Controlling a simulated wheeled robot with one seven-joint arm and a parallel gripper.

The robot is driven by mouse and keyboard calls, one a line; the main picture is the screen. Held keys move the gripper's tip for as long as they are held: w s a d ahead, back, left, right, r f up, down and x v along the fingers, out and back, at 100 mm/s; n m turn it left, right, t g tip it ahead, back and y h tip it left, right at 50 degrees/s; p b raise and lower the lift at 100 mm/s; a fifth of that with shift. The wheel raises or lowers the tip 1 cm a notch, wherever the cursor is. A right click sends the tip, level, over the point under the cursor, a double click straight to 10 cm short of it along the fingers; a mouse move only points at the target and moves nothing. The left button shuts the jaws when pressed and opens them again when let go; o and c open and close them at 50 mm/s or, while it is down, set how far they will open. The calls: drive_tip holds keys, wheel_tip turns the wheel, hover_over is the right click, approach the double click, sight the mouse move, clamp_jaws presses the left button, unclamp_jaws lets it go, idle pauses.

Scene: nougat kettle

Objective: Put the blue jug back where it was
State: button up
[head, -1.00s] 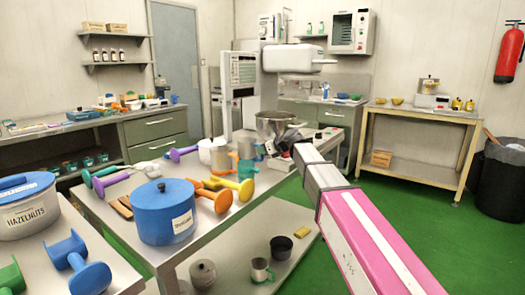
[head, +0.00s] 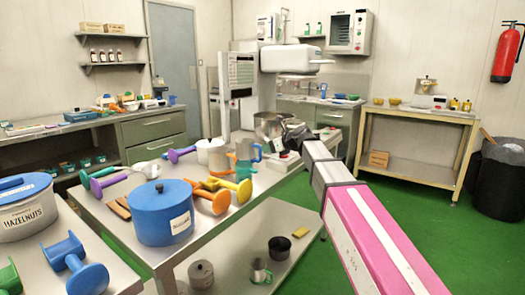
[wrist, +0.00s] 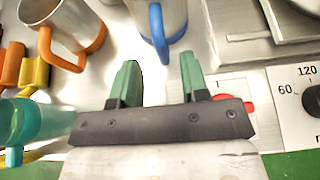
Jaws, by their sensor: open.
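The blue jug is a metal jug with a blue handle. It stands upright on the middle table in the head view (head: 246,150). In the wrist view its blue handle (wrist: 157,36) shows at the top, just beyond my fingertips; the jug's upper part is cut off. My gripper (wrist: 160,68) is open, with nothing between its green fingers, and the handle is apart from them. In the head view my gripper (head: 290,142) is to the right of the jug, beside the metal bowl. The fingers are hard to make out there.
A jug with an orange handle (wrist: 72,25) stands left of the blue one. A teal cup (wrist: 28,122) is close at my gripper's left. A unit with a dial (wrist: 311,100) and a red knob (wrist: 249,103) lies at right. A blue pot (head: 162,212) stands nearer on the table.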

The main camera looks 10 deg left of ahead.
drive_tip(key=v, duration=0.6)
drive_tip(key=shift+s+d+r, duration=0.1)
drive_tip(key=shift+s+d, duration=0.05)
drive_tip(key=shift+d, duration=0.15)
idle(0.6)
